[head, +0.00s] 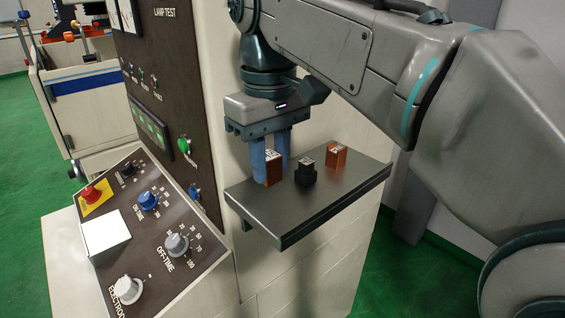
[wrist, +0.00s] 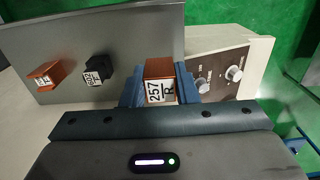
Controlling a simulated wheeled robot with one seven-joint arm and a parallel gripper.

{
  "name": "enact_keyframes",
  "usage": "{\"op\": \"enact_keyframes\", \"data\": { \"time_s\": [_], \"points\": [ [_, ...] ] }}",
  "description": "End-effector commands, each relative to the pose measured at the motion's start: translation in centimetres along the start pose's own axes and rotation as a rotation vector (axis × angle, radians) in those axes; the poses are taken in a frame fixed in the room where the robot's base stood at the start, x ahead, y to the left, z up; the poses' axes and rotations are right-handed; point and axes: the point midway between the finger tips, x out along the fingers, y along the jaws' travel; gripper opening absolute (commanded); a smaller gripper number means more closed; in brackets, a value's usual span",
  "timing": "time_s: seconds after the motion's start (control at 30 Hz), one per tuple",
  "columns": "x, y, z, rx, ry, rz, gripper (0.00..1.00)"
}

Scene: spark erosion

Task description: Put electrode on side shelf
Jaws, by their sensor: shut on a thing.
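A copper-coloured electrode (head: 272,168) with a white label stands at the left end of the grey side shelf (head: 315,213). My gripper (head: 270,165) reaches down over it with blue fingers, shut on it. In the wrist view the same electrode (wrist: 158,84) sits between the blue fingers, its label reading 257 R. From these views I cannot tell whether its base touches the shelf. A black electrode (head: 305,172) and another copper-coloured electrode (head: 336,157) stand on the shelf to its right, apart from it. Both also show in the wrist view, the black one (wrist: 97,70) nearer my gripper.
The machine's control panel (head: 150,225) with knobs and a red button lies left of the shelf. The machine wall rises behind the shelf. The front part of the shelf is bare. Green floor (head: 385,270) shows beyond its right edge.

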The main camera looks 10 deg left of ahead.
Motion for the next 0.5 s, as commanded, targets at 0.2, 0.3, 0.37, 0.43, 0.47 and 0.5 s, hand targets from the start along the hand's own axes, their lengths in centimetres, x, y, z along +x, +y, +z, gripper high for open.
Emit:
{"op": "enact_keyframes", "data": {
  "time_s": [0.2, 0.3, 0.37, 0.43, 0.47, 0.5],
  "points": [
    [1.1, 0.9, -1.7, 0.001, 0.0, 0.0, 0.0],
    [2.1, 0.9, -1.8, 0.001, -0.001, 0.0, 0.0],
    [2.9, 0.9, -1.7, 0.002, -0.001, 0.001, 0.0],
    [3.9, 0.9, -1.7, 0.001, -0.001, 0.001, 0.0],
    [4.2, 0.9, -1.7, 0.001, -0.001, 0.001, 0.0],
    [4.6, 0.9, -1.7, 0.001, 0.0, 0.001, 0.0]
  ]
}}
